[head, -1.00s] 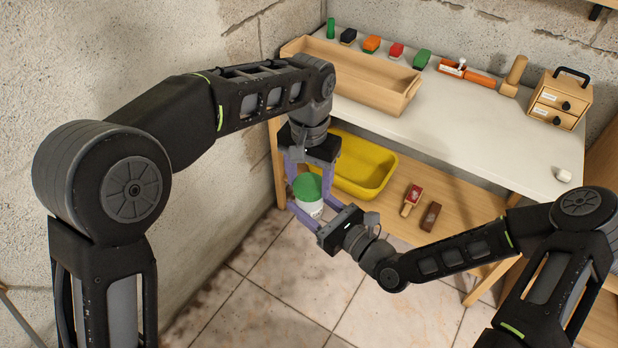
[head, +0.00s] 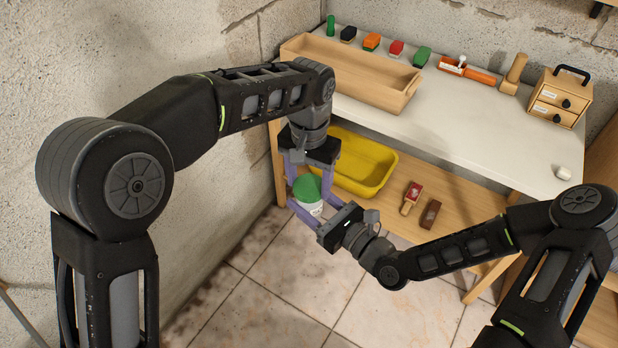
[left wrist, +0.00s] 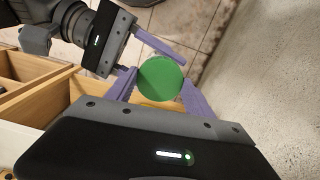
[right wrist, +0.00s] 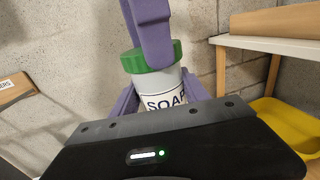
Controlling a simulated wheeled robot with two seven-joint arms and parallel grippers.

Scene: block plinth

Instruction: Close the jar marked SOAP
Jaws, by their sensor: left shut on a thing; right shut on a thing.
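The jar marked SOAP (right wrist: 165,92) is white with a dark printed label. It is held in the air in front of the bench, and it also shows in the head view (head: 315,208). Its green lid (right wrist: 150,58) sits on the jar's top and looks slightly tilted in the right wrist view; I cannot tell whether it is seated. My left gripper (head: 308,182) comes from above and is shut on the green lid, which shows as a disc in the left wrist view (left wrist: 160,78). My right gripper (head: 308,210) is shut on the jar's body from the side.
A white-topped bench (head: 470,130) stands behind, with a wooden tray (head: 345,85) and several coloured blocks at its back. A yellow bin (head: 362,165) and two brushes (head: 411,198) are on its lower shelf. The block wall is close on the left.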

